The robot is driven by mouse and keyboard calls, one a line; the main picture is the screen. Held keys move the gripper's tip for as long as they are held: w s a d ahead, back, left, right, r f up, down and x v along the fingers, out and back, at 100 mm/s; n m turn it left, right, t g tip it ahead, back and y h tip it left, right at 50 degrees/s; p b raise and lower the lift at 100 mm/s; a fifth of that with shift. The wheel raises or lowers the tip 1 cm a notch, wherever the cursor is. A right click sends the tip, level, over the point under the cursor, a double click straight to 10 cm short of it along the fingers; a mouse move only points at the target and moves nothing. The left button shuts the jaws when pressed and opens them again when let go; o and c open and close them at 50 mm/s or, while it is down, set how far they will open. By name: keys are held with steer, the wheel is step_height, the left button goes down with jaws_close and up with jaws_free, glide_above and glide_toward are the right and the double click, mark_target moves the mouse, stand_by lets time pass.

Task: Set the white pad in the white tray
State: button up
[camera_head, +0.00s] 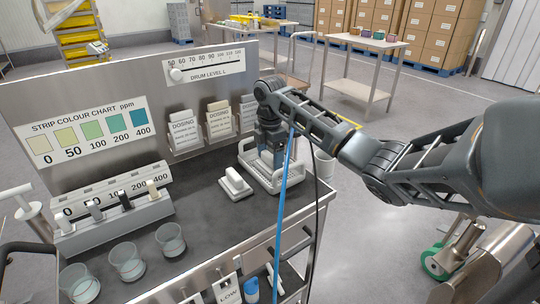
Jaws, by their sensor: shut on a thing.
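The white tray (298,177) stands on the dark bench top near its right end, with raised rims and upright parts. My gripper (268,163) points down over the tray, its fingertips low inside the tray's outline. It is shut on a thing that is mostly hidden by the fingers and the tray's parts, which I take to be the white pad. I cannot tell whether that thing touches the tray floor. A separate white block with a raised grip (235,183) lies on the bench just left of the tray.
Several clear cups (126,262) stand at the bench's front left, before a grey strip holder (112,219). Dosing card holders (185,133) hang on the upright back panel (90,80). A blue hose runs down from my arm past the tray. Bare bench lies left of the white block.

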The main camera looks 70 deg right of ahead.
mark_target(270, 154)
steer(key=shift+f, duration=0.15)
steer(key=o, duration=1.2)
step_height(270, 154, up, 12)
steer(key=shift+r+p, duration=0.2)
steer(key=shift+p, duration=0.15)
